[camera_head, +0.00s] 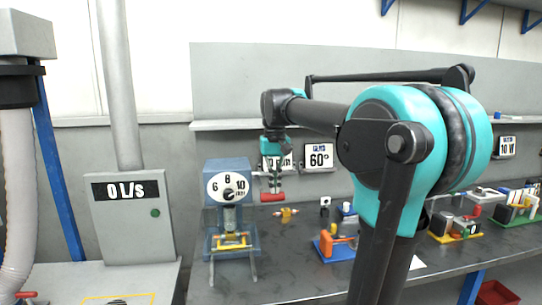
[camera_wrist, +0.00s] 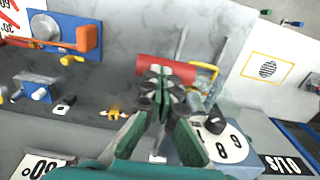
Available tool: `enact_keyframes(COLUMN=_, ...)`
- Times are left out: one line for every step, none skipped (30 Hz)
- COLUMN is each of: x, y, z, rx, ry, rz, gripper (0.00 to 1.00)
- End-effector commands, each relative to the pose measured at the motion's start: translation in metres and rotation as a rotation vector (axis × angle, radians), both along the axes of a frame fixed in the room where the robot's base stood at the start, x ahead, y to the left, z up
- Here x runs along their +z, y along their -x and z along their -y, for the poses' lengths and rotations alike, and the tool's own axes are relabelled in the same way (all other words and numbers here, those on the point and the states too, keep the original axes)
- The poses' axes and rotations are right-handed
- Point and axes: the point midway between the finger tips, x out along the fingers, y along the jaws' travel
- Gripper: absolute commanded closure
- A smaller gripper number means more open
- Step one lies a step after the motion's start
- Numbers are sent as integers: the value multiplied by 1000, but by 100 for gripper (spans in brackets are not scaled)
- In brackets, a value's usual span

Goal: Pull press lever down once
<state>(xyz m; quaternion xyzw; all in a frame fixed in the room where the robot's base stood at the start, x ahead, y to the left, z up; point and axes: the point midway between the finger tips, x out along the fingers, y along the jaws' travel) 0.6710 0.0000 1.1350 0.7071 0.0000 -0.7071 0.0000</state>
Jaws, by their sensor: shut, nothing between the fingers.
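The blue press (camera_head: 213,170) stands on the bench at the left of the head view, with a white dial (camera_head: 229,187) and a yellow part (camera_head: 232,239) low at its front. A red cylindrical handle (camera_head: 272,197), apparently the press lever's grip, shows just right of the dial. My gripper (camera_head: 273,186) points down right above this handle. In the wrist view the red handle (camera_wrist: 150,66) lies across the tips of my gripper (camera_wrist: 162,84), whose fingers are shut with nothing between them. The fingertips partly hide the handle; I cannot tell whether they touch it. The lever's arm is mostly hidden.
An orange clamp (camera_head: 342,240) on a blue base and a small yellow fitting (camera_head: 286,213) lie right of the press. Several fixtures (camera_head: 465,222) stand farther right. A grey 0 L/s box (camera_head: 130,225) stands left. Bare bench lies before the fitting.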

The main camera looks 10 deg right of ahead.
Motion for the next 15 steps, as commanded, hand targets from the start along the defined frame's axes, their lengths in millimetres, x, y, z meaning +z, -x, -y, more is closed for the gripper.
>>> enact_keyframes(x=3, y=0, z=0, rx=0, ry=0, rz=0, gripper=100)
enact_keyframes(x=6, y=0, z=0, rx=0, ry=0, rz=0, gripper=100)
enact_keyframes(x=8, y=-1, z=0, rx=0, ry=0, rz=0, gripper=100)
enact_keyframes(x=10, y=-1, z=0, rx=0, ry=0, rz=0, gripper=100)
enact_keyframes(x=13, y=-1, z=0, rx=0, ry=0, rz=0, gripper=100)
enact_keyframes(x=15, y=-1, z=0, rx=0, ry=0, rz=0, gripper=100)
enact_keyframes(x=17, y=-1, z=0, rx=0, ry=0, rz=0, gripper=100)
enact_keyframes(x=18, y=-1, z=0, rx=0, ry=0, rz=0, gripper=100)
enact_keyframes(x=19, y=-1, z=0, rx=0, ry=0, rz=0, gripper=100)
enact_keyframes(x=20, y=-1, z=0, rx=0, ry=0, rz=0, gripper=100)
enact_keyframes(x=20, y=-1, z=0, rx=0, ry=0, rz=0, gripper=100)
enact_keyframes(x=21, y=-1, z=0, rx=0, ry=0, rz=0, gripper=100)
enact_keyframes(x=22, y=-2, z=0, rx=0, ry=0, rz=0, gripper=100)
enact_keyframes(x=23, y=-2, z=0, rx=0, ry=0, rz=0, gripper=100)
enact_keyframes(x=24, y=-2, z=0, rx=0, ry=0, rz=0, gripper=100)
